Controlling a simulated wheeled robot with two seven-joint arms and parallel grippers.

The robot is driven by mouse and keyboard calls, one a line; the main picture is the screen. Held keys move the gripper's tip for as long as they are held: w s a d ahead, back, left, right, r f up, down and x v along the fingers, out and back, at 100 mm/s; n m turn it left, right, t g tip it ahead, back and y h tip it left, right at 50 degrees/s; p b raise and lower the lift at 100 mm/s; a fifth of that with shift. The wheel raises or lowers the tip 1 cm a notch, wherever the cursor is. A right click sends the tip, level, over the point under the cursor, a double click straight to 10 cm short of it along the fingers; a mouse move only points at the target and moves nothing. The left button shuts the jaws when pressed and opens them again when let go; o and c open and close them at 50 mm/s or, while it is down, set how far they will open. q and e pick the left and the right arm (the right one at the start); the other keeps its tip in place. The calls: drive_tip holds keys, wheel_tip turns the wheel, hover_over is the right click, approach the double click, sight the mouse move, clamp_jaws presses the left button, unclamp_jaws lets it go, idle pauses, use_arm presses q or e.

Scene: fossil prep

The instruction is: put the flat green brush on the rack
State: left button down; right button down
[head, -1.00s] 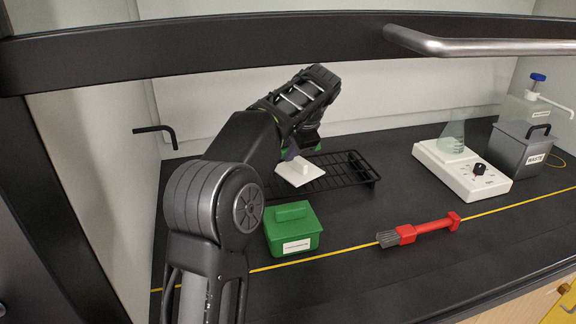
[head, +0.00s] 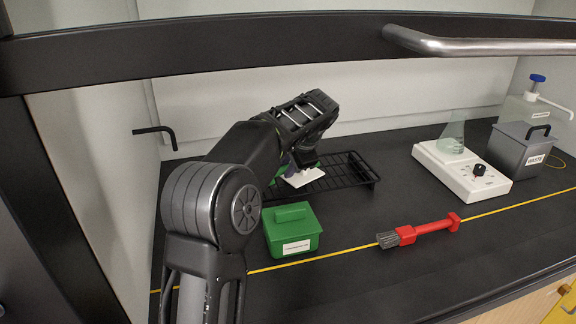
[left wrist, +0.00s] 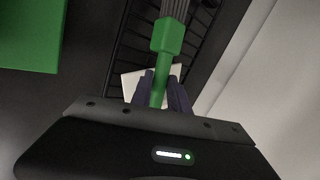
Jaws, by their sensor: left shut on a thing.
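The flat green brush (left wrist: 167,38) is in my left gripper, which is shut on its green handle in the left wrist view (left wrist: 164,88). Its grey bristles point away from the gripper, over the black bars of the rack. In the head view my left gripper (head: 291,168) is above the left part of the black wire rack (head: 350,173), and my arm hides most of the brush. I cannot tell whether the brush touches the rack. My right gripper is not in view.
A white flat piece (head: 305,178) lies at the rack's left part, beneath my gripper. A green lidded box (head: 292,236) stands in front. A red-handled brush (head: 425,229) lies right of it. A white scale (head: 460,172) and grey waste bin (head: 518,152) stand farther right.

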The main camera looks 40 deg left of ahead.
use_arm(q)
drive_tip(key=c, duration=1.3)
unclamp_jaws()
drive_tip(key=shift+o, duration=0.2)
drive_tip(key=shift+f, duration=0.1)
drive_tip(key=shift+b, duration=0.35)
drive_tip(key=v, duration=0.8)
drive_tip(key=shift+a, duration=0.1)
